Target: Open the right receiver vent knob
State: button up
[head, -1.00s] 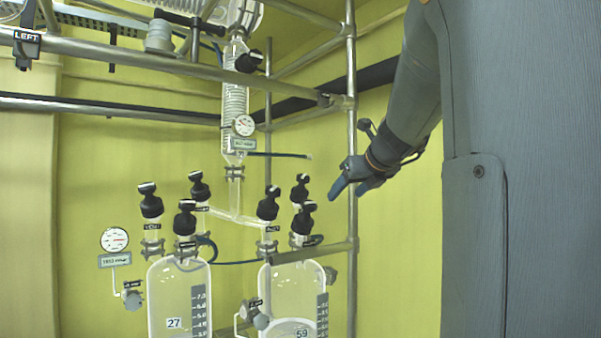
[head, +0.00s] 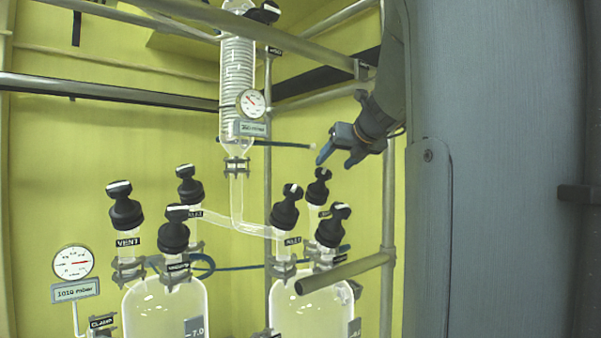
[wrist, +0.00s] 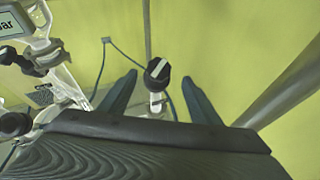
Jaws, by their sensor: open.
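The right receiver (head: 303,315) is a clear glass vessel with several black knobs on its necks. Its left knob (head: 285,206) has a tag that seems to read INLET. A rear knob (head: 318,187) and a front right knob (head: 333,226) stand beside it. Their tags are too small to read, so I cannot tell for sure which is the vent. My gripper (head: 338,155) is open, just above and right of the rear knob. In the wrist view a black knob with a white bar (wrist: 157,70) appears between the open blue fingers (wrist: 160,77), with space on both sides.
A metal rail stub (head: 345,272) crosses in front of the right receiver, and an upright pole (head: 388,235) stands to its right. The left receiver (head: 165,310) has its own knobs, one tagged VENT (head: 125,207). A glass condenser (head: 237,85) with a gauge hangs above.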

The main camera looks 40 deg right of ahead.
aim_at(325, 171)
jog(key=p+x, duration=0.1)
jog(key=x, duration=0.7)
jog(key=shift+w+p, duration=0.2)
jog(key=shift+p, duration=0.15)
jog(key=c, duration=1.1)
